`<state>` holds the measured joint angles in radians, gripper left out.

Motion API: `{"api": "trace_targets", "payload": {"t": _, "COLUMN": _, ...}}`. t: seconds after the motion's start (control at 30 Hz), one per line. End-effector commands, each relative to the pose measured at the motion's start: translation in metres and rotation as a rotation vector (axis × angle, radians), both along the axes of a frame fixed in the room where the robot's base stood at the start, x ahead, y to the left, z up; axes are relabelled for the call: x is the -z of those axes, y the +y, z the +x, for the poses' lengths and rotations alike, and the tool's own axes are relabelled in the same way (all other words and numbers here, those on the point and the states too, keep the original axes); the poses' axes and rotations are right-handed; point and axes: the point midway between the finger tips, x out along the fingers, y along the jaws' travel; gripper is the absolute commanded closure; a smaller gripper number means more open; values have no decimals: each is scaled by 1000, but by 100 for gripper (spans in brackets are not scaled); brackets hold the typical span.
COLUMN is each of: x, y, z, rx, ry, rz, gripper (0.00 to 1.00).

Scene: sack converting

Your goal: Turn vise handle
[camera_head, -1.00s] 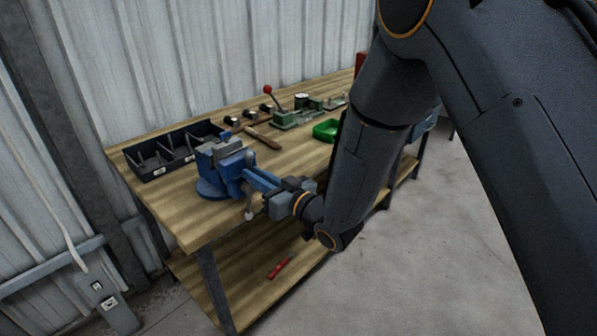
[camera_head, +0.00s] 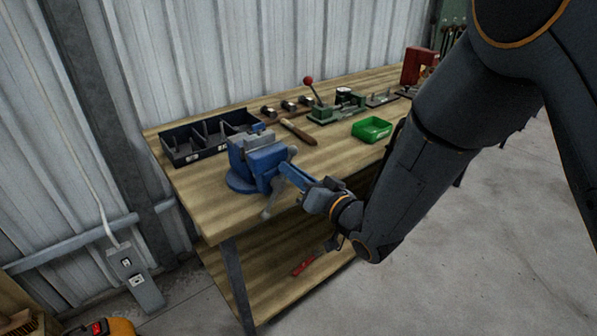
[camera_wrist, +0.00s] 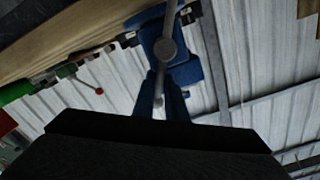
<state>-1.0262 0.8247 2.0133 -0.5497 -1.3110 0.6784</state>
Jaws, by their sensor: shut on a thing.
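The blue vise (camera_head: 250,158) stands on the front left corner of the wooden workbench. Its grey handle (camera_head: 268,206) is a bar with rounded ends, tilted across the vise's front with its lower end hanging past the bench edge. My gripper (camera_head: 285,172) reaches in from the right, its blue fingers shut on the handle. The exact contact is partly hidden. In the wrist view the vise (camera_wrist: 192,70) is ahead, and the handle (camera_wrist: 168,22) runs down toward my gripper (camera_wrist: 161,80), with a ball end showing between the fingers.
On the workbench (camera_head: 205,190), a black divided bin (camera_head: 190,155) sits behind the vise. A hammer (camera_head: 298,132), a green lever tool (camera_head: 335,108) and a green tray (camera_head: 371,129) lie farther right. A red tool (camera_head: 303,266) lies on the lower shelf. The floor at right is clear.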

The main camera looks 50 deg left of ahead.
Motion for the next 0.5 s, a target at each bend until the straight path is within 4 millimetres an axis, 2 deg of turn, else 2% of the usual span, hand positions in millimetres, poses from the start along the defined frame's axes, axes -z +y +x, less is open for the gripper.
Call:
{"api": "trace_targets", "payload": {"t": 0.17, "x": 5, "y": -2, "z": -3, "rx": -5, "ry": 3, "rz": -10, "gripper": 100}}
{"api": "trace_targets", "payload": {"t": 0.2, "x": 5, "y": -2, "z": -3, "rx": -5, "ry": 3, "rz": -10, "gripper": 85}}
{"api": "trace_targets", "payload": {"t": 0.3, "x": 4, "y": -2, "z": -2, "rx": -4, "ry": 2, "rz": -8, "gripper": 70}}
{"api": "trace_targets", "payload": {"t": 0.5, "x": 2, "y": -2, "z": 1, "rx": 0, "ry": 1, "rz": -4, "gripper": 70}}
